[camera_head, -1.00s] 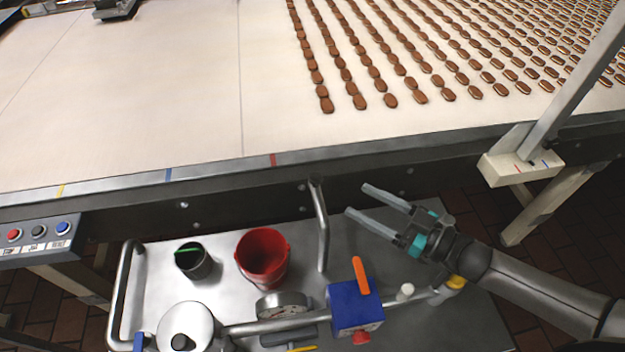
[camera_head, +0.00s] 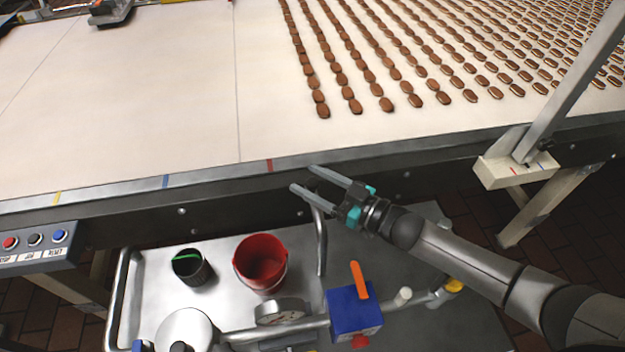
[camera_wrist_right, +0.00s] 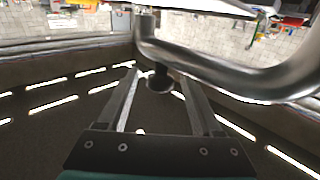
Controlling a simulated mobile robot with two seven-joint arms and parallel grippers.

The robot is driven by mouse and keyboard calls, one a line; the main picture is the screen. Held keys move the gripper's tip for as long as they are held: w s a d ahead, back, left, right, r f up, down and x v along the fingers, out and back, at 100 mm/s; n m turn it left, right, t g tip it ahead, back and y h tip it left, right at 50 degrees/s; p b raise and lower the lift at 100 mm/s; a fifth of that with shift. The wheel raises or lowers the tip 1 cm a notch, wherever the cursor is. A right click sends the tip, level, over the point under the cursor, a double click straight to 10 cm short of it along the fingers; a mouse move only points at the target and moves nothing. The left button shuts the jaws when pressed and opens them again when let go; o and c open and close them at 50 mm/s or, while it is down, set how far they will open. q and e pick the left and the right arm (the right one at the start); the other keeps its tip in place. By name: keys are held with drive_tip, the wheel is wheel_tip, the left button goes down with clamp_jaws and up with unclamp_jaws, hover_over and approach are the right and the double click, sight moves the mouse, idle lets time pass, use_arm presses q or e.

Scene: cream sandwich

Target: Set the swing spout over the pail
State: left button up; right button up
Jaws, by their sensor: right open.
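The swing spout (camera_head: 321,245) is a bent grey metal pipe rising from the cart's pipework. Its far end lies to the right of the red pail (camera_head: 262,262), not over it. In the right wrist view the bent spout (camera_wrist_right: 225,75) crosses above my fingers. A dark round-ended stub (camera_wrist_right: 160,82) appears between the open fingers (camera_wrist_right: 157,75); I cannot tell whether they touch it. My left gripper is not in view.
A dark cup (camera_head: 190,268) with a green strip stands left of the pail on the metal cart (camera_head: 225,300). A blue box with an orange lever (camera_head: 355,310) and a gauge (camera_head: 280,311) are nearer. The conveyor edge (camera_head: 215,172) runs close behind my gripper.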

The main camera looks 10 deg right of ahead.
clamp_jaws()
idle(0.5)
idle(0.9)
